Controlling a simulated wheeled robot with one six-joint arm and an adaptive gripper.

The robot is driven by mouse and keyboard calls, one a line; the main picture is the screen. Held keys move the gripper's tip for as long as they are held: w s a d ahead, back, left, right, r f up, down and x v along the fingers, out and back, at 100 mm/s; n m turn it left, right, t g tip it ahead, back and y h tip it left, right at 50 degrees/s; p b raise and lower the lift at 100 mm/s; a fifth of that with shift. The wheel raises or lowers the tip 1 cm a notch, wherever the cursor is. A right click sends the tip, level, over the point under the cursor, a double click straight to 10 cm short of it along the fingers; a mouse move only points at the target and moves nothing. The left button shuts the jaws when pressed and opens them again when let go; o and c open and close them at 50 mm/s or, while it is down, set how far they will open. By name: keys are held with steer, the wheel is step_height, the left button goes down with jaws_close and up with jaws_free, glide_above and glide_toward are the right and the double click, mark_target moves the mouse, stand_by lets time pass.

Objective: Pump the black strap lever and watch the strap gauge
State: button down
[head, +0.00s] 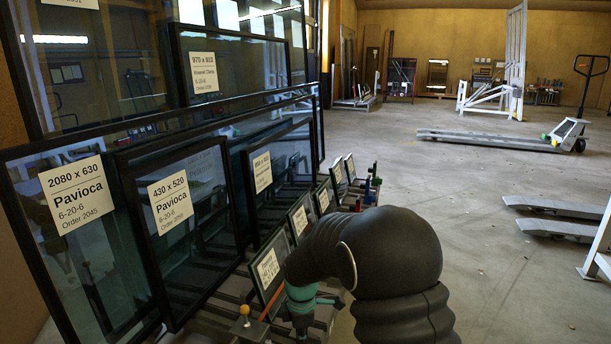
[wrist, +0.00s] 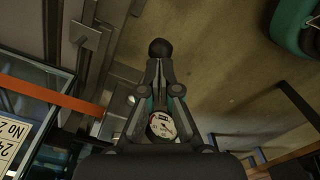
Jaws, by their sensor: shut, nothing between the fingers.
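My gripper (wrist: 158,66) is shut and empty in the wrist view, its fingertips together. A round black knob (wrist: 160,48), probably the end of the black strap lever, shows right at the fingertips; I cannot tell whether they touch. The strap gauge (wrist: 162,127), a small round white dial, shows between the gripper's finger links; its reading is too small to make out. In the head view my dark arm hides the lever and gauge, and the orange strap (head: 272,298) shows beside my wrist.
Framed glass panes with paper labels (head: 170,203) lean in a rack along the left. A yellow-knobbed post (head: 244,310) stands at the rack's front. A pallet truck (head: 490,140) stands on the open floor to the right. A green rounded object (wrist: 294,18) is at upper right.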

steer(key=shift+f+b, duration=0.7)
steer(key=shift+f, duration=2.75)
steer(key=shift+r+p, duration=3.45)
steer(key=shift+r, duration=1.65)
